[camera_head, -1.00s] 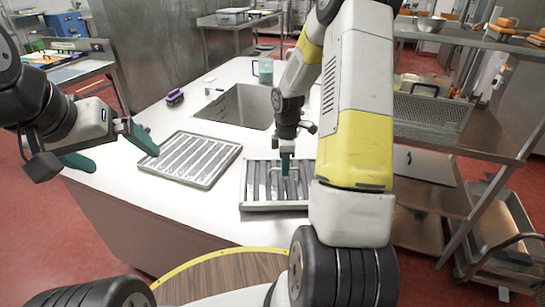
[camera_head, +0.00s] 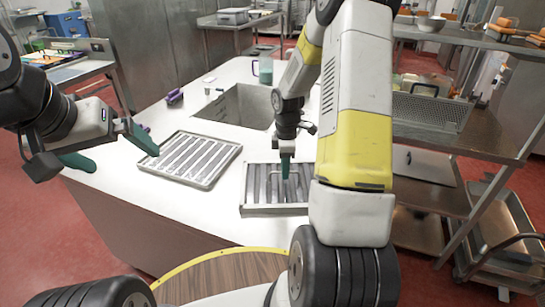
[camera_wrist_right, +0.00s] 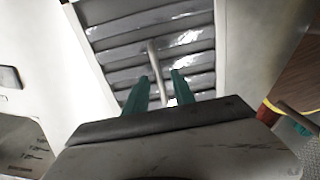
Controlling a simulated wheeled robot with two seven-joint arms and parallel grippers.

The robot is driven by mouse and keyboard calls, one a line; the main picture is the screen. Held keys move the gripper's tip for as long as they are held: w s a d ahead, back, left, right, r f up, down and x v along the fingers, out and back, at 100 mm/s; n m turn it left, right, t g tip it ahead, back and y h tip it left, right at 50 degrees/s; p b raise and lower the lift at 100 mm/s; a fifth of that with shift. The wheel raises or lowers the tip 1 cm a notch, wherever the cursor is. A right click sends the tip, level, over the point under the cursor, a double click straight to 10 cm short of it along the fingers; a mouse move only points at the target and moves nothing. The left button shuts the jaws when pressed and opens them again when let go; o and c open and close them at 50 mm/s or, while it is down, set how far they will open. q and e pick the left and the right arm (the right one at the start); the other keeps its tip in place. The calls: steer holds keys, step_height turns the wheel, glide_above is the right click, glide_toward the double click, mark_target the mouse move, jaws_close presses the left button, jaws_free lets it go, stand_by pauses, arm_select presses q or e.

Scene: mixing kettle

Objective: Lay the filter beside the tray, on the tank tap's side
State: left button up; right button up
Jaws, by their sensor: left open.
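A slatted metal filter (camera_head: 262,209) with a thin bar handle (camera_head: 294,171) lies on the white counter, partly hidden by my right arm. The handle also shows in the right wrist view (camera_wrist_right: 154,58). My right gripper (camera_head: 285,177) is low over this filter; in the wrist view its green fingers (camera_wrist_right: 159,76) stand apart, one on each side of the handle, with a gap showing. A second slatted metal panel (camera_head: 190,158) lies to the left; I cannot tell whether it is the tray or holds another filter. My left gripper (camera_head: 122,150) is open and empty. No tank tap is clearly visible.
A sunken sink (camera_head: 240,105) is behind the panels. A purple object (camera_head: 175,96) and a greenish jug (camera_head: 265,72) stand on the counter (camera_head: 225,232). A narrow bare strip separates the two panels. A metal shelf rack (camera_head: 440,150) stands at the right.

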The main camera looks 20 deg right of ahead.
steer(key=s+a+r+m+t, duration=0.1)
steer(key=s+a+r+m, duration=0.15)
steer(key=r, duration=0.55)
steer(key=s+a+r+m+t, duration=0.1)
steer(key=s+r, duration=0.2)
steer(key=r, duration=0.4)
steer(key=s+a+r+m+t, duration=0.1)
steer(key=s+r+m, duration=0.15)
steer(key=r, duration=0.55)
steer(key=s+a+r+m+t+y, duration=0.1)
steer(key=s+a+r+m, duration=0.1)
steer(key=s+m, duration=0.2)
steer(key=s+a+r+m+t+y, duration=0.1)
steer(key=s+a+r+m+t, duration=0.1)
steer(key=s, duration=0.7)
steer(key=shift+s+a+r+m, duration=0.3)
steer(key=shift+a+r+m, duration=0.45)
steer(key=shift+m, duration=0.45)
steer(key=shift+d, duration=0.1)
